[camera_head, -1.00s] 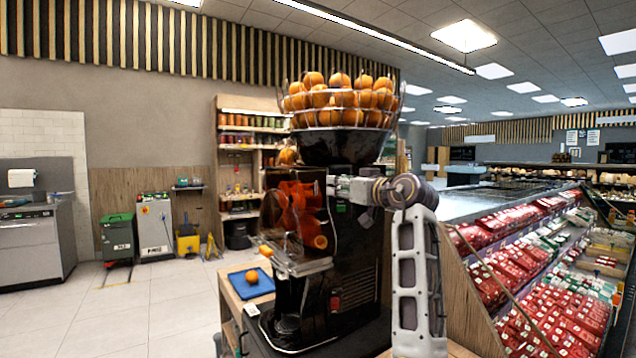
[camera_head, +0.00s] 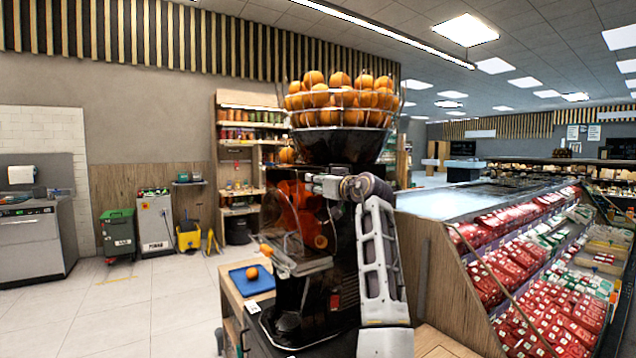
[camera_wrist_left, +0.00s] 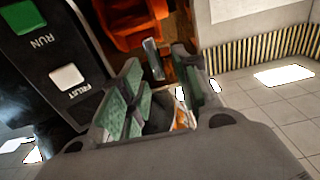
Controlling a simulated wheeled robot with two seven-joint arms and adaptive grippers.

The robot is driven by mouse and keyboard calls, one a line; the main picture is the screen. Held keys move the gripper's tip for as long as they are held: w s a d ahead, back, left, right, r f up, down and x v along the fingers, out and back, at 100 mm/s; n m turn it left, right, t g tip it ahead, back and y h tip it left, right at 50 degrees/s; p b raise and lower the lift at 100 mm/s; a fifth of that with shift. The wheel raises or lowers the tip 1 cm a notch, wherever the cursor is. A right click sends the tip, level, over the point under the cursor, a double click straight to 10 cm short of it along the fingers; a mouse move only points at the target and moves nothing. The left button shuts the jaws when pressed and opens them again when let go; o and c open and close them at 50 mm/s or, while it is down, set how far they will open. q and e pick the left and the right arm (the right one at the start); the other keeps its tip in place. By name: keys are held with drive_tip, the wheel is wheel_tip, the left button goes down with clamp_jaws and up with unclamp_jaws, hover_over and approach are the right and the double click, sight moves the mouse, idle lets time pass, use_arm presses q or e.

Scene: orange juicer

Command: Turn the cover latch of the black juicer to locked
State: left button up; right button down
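The black juicer (camera_head: 345,245) stands in the middle of the head view, with orange parts (camera_head: 300,205) behind its clear front cover (camera_head: 305,264). My left gripper (camera_head: 309,183) is at the upper front of the juicer, below the bowl. In the left wrist view my left gripper (camera_wrist_left: 158,88) is open, its green-padded fingers apart. A small grey upright piece (camera_wrist_left: 153,59), perhaps the cover latch, shows between and just beyond the fingertips. I cannot tell whether they touch it. Its locked or unlocked position is unclear. My right gripper is not in view.
A wire basket of oranges (camera_head: 340,100) tops the juicer. A panel with RUN and second buttons (camera_wrist_left: 45,60) is close beside the left fingers. A blue tray (camera_head: 240,282) with an orange lies on the counter at left. A refrigerated display (camera_head: 530,250) stands at right.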

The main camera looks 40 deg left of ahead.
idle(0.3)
use_arm(q)
clamp_jaws()
idle(0.3)
